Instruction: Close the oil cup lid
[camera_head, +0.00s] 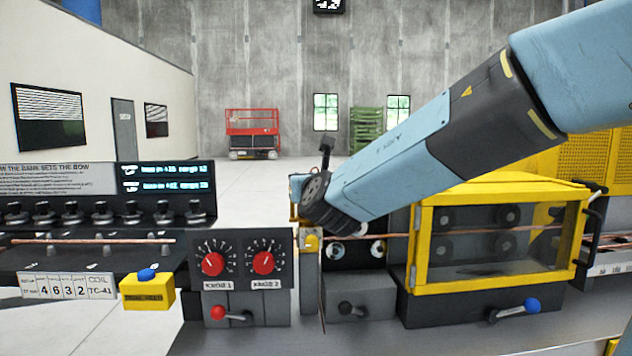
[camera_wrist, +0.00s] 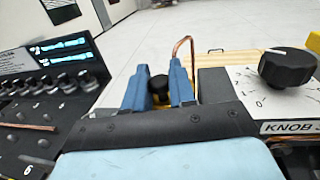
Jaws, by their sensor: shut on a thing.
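In the wrist view my gripper (camera_wrist: 158,72) has its two blue fingers on either side of a small black round cap (camera_wrist: 158,84), with a bit of yellow metal just below it. The fingers are shut on this cap, which looks like the oil cup lid. Its hinge and the rest of the cup are hidden, and I cannot tell how far the lid stands open. In the head view my forearm and wrist hide the fingers and the cap, in front of the gap between the knob panel and the yellow guarded box.
The knob panel (camera_head: 240,262) with red knobs stands just left of my wrist. The yellow guarded box (camera_head: 418,245) is to its right. A copper tube (camera_head: 85,241) runs along the bench. A bent copper pipe (camera_wrist: 184,42) rises close to my right finger. A black knob (camera_wrist: 287,67) is farther right.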

